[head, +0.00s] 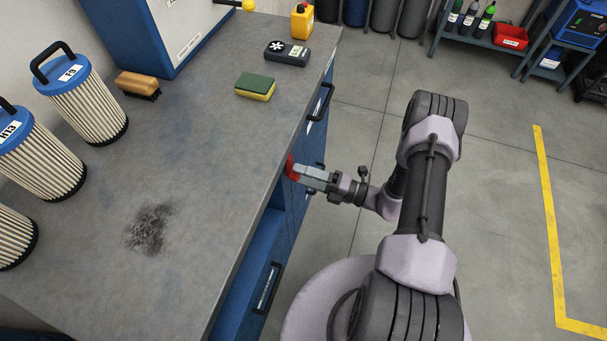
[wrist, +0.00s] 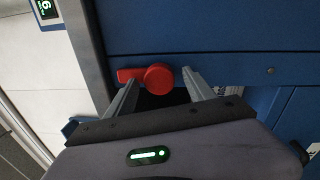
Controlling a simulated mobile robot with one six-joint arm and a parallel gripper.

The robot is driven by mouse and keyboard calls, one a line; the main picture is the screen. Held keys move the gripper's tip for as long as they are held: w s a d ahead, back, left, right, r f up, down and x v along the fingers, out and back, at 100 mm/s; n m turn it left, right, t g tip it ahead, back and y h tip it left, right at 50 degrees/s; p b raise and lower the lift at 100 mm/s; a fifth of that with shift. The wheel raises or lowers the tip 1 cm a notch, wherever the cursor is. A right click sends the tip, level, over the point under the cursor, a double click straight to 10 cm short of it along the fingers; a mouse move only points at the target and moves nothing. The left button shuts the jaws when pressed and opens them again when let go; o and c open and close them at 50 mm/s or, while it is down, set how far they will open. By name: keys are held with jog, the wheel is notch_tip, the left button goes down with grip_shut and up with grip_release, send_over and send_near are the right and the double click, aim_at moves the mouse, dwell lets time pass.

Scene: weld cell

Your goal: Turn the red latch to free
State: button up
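The red latch (head: 290,167) is on the blue front of the workbench, just below the top's edge. In the wrist view the latch (wrist: 157,79) shows a round hub with a short lever pointing left, lying about level in the picture. My gripper (head: 298,170) is at the latch. In the wrist view my gripper (wrist: 162,77) is open, one fingertip on each side of the hub, with the left fingertip just below the lever. A gap shows beside the right fingertip; I cannot tell whether the left one touches the lever.
Black handles (head: 321,101) stick out from the bench front. The floor (head: 490,200) to the right is clear.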

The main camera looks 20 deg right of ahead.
dwell(0.3)
jog(key=p+v, duration=0.2)
jog(key=v, duration=1.5)
jog(key=shift+d+p, duration=0.2)
jog(key=shift+p, duration=0.15)
jog(key=shift+s+f, duration=0.1)
jog(key=shift+s, duration=0.05)
